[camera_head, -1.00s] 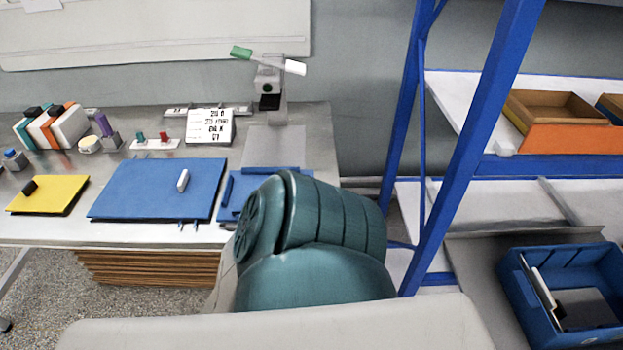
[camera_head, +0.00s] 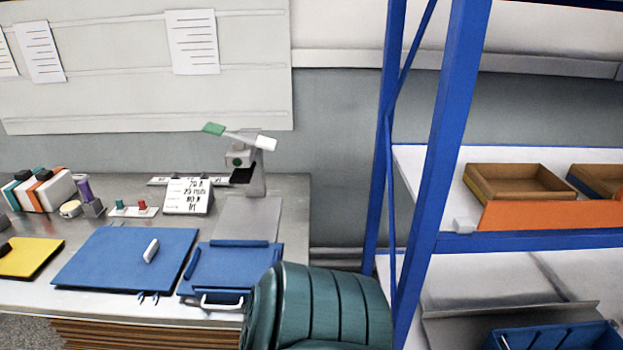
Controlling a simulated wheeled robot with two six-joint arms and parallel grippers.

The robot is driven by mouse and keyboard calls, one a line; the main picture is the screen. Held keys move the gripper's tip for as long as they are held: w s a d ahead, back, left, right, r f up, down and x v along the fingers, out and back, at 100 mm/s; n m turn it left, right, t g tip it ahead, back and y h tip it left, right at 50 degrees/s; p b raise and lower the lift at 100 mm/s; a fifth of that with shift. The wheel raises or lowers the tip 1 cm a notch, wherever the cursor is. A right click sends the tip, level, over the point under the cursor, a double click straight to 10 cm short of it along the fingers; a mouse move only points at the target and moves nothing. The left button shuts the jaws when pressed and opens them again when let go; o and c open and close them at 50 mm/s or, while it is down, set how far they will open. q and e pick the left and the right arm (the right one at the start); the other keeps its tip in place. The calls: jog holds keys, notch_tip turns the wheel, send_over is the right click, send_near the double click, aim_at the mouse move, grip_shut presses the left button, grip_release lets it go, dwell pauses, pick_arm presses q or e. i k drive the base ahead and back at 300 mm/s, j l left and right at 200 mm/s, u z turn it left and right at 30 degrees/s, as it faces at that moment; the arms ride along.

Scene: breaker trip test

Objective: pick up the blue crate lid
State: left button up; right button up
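A flat blue panel (camera_head: 118,262) with a white grip (camera_head: 151,250) on top lies on the metal table at the left; it looks like the blue crate lid. Right beside it lies a smaller blue tray-like piece (camera_head: 228,268) with raised blue strips and a white handle (camera_head: 221,301) at its front edge. I cannot tell for sure which of the two is the lid. A blue crate (camera_head: 560,339) is partly visible on the lower shelf at the bottom right. Neither gripper is in view; a teal link of mine fills the bottom centre and nearly covers the tray piece's right front corner.
A yellow panel (camera_head: 28,257), small boxes (camera_head: 47,190), a sign (camera_head: 189,196) and a grey stand (camera_head: 254,170) with a green-and-white lever stand on the table. A blue shelf post (camera_head: 440,150) rises on the right. An orange-fronted bin (camera_head: 550,214) sits on the upper shelf.

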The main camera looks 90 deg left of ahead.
aim_at(138, 259)
jog(key=i+u, duration=0.15)
jog(key=u, duration=1.2)
